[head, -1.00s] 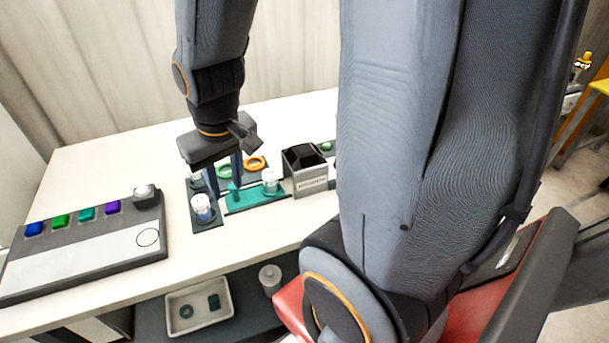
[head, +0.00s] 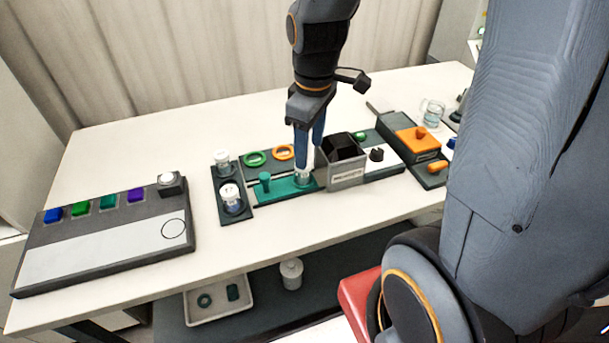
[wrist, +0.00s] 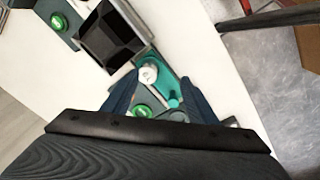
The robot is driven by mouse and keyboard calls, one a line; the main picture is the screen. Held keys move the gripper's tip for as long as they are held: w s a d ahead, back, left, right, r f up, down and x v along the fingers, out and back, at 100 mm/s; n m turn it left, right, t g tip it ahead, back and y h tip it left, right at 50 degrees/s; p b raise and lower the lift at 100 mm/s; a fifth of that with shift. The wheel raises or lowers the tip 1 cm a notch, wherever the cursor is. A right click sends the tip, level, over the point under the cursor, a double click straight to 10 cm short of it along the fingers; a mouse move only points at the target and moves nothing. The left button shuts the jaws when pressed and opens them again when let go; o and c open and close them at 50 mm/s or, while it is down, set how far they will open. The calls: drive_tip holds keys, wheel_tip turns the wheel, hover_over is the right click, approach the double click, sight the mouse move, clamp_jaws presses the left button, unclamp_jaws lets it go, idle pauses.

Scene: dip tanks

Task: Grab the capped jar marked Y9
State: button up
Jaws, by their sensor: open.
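A white-capped jar (head: 302,180) stands on the teal tray (head: 270,192), right beside the dark box. In the head view my gripper (head: 308,163) points down over this jar, and its fingers partly hide it. In the wrist view the white cap (wrist: 148,73) shows between the open fingers of my gripper (wrist: 157,84), nearer the left one. Two more white-capped jars, a back one (head: 222,158) and a front one (head: 231,198), stand in the dark rack to the left. I cannot read Y9 on any jar.
A dark open box (head: 343,163) stands close to the right of my fingers. A teal knob (head: 265,181) stands on the tray. A button panel (head: 105,240) is at the left. The table front is clear.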

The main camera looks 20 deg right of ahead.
sight(303, 172)
drive_tip(key=w+n, duration=0.1)
drive_tip(key=n, duration=0.1)
drive_tip(key=w+f+n+b, duration=0.1)
drive_tip(key=n, duration=0.1)
drive_tip(key=w+n, duration=0.1)
drive_tip(key=n, duration=0.1)
drive_tip(key=shift+w+f+g, duration=0.25)
drive_tip(key=shift+f+g, duration=0.15)
drive_tip(key=shift+w+f+n+b, duration=0.2)
drive_tip(key=shift+w+n+b, duration=0.2)
drive_tip(key=shift+n, duration=0.6)
drive_tip(key=shift+f, duration=0.15)
drive_tip(key=shift+f+p, duration=1.15)
drive_tip(key=shift+f, duration=2.55)
drive_tip(key=shift+c, duration=0.4)
drive_tip(key=c, duration=1.1)
